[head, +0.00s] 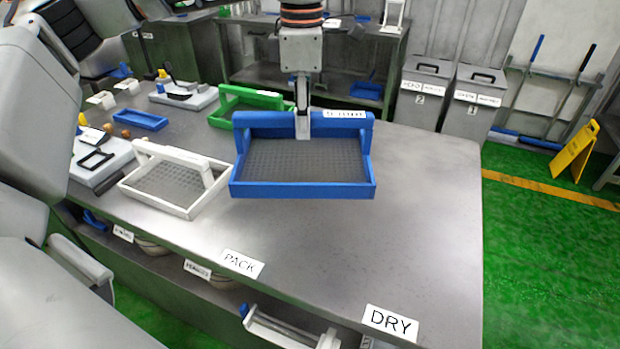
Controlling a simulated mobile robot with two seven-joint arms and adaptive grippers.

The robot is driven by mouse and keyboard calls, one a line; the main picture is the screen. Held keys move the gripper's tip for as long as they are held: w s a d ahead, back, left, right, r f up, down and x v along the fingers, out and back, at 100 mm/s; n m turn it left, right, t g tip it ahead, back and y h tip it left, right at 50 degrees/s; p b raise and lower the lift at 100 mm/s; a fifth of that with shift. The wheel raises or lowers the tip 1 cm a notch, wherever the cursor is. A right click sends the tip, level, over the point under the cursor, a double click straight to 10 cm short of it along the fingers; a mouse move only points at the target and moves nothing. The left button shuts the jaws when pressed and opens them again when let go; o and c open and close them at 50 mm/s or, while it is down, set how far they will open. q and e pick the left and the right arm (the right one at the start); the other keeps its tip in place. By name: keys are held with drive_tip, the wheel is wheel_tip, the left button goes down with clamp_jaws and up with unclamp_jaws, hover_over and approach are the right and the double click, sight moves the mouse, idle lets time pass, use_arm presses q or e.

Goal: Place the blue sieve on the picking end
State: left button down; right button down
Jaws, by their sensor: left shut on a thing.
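The blue sieve (303,190) is a rectangular tray with a mesh floor and a raised bar handle with a small white label. My left gripper (302,128) comes down from above and is shut on the sieve's handle. The sieve looks about level over the middle of the grey table (420,230); I cannot tell whether it touches the top. The table's front edge carries a "PACK" label (242,263) and a "DRY" label (390,322). I see no label that clearly reads as the picking end. My right gripper is not in view.
A white sieve (205,203) stands close left of the blue one. A green sieve (262,96) is behind it. Trays and small items crowd the table's left part; its right part is clear. Two grey bins (424,92) and a yellow floor sign (574,150) stand beyond.

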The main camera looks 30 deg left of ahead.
sight(303, 163)
use_arm(q)
wheel_tip(303, 163, down, 17)
drive_tip(key=shift+f, duration=0.2)
idle(0.4)
drive_tip(key=c, duration=2.3)
unclamp_jaws()
drive_tip(key=shift+f, duration=0.2)
drive_tip(key=shift+c, duration=0.2)
drive_tip(key=o, duration=0.4)
drive_tip(key=shift+o, duration=0.2)
drive_tip(key=shift+r, duration=0.1)
wheel_tip(303, 163, up, 12)
drive_tip(key=shift+r, duration=0.1)
drive_tip(key=shift+s, duration=0.15)
